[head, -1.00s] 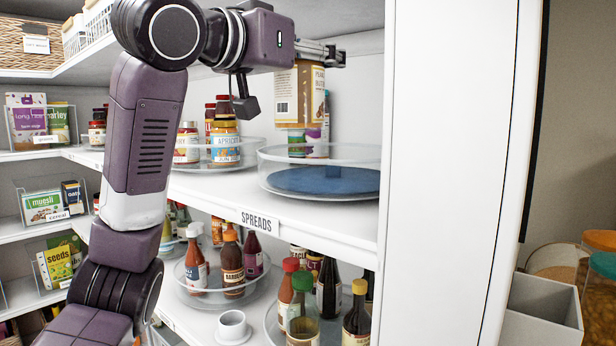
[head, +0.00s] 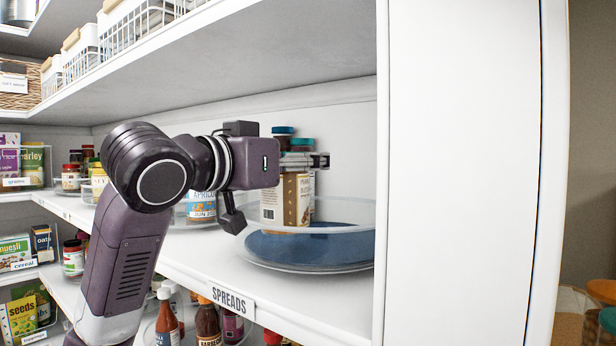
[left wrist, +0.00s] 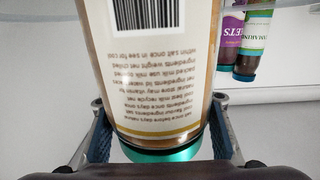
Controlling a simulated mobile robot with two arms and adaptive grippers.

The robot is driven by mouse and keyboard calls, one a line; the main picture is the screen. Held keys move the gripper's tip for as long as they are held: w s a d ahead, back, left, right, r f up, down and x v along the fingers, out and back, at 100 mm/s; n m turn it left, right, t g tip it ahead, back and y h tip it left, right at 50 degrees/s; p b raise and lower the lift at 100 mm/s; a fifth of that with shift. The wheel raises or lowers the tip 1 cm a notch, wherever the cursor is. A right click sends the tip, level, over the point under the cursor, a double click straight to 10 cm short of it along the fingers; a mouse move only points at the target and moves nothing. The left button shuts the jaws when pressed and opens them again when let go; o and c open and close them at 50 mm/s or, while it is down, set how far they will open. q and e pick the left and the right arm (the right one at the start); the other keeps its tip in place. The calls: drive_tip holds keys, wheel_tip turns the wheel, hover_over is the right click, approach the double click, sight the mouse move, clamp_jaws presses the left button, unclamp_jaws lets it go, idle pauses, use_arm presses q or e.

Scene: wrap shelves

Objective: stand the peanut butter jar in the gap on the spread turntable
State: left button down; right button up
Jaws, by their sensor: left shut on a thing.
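My left gripper (head: 305,160) is shut on the peanut butter jar (head: 286,200) near its lid, and the jar hangs upright below the fingers. In the left wrist view the jar (left wrist: 163,70) fills the middle, with its teal lid (left wrist: 165,152) between the two fingers. The spread turntable (head: 310,257) has a blue surface and a clear rim. The jar is over its back left part, with its base low behind the rim; I cannot tell whether it touches. Other jars (left wrist: 256,42) stand beyond it in the left wrist view. My right gripper is not in view.
A shelf above carries white wire baskets (head: 120,40). An apricot jar (head: 201,207) stands to the left behind my arm. A white upright panel (head: 455,170) closes the right side. The front of the turntable is bare. The SPREADS label (head: 232,300) marks the shelf edge.

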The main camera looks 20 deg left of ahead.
use_arm(q)
drive_tip(key=shift+s+f+p, duration=0.25)
drive_tip(key=shift+f+p, duration=0.1)
drive_tip(key=shift+f, duration=0.75)
drive_tip(key=shift+a+f, duration=0.15)
drive_tip(key=shift+f, duration=0.15)
drive_tip(key=c, duration=1.8)
unclamp_jaws()
drive_tip(key=shift+d, duration=0.2)
drive_tip(key=o, duration=0.8)
drive_tip(key=shift+a, duration=0.1)
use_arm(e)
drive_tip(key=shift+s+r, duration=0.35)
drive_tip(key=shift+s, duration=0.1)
use_arm(q)
drive_tip(key=shift+o, duration=0.2)
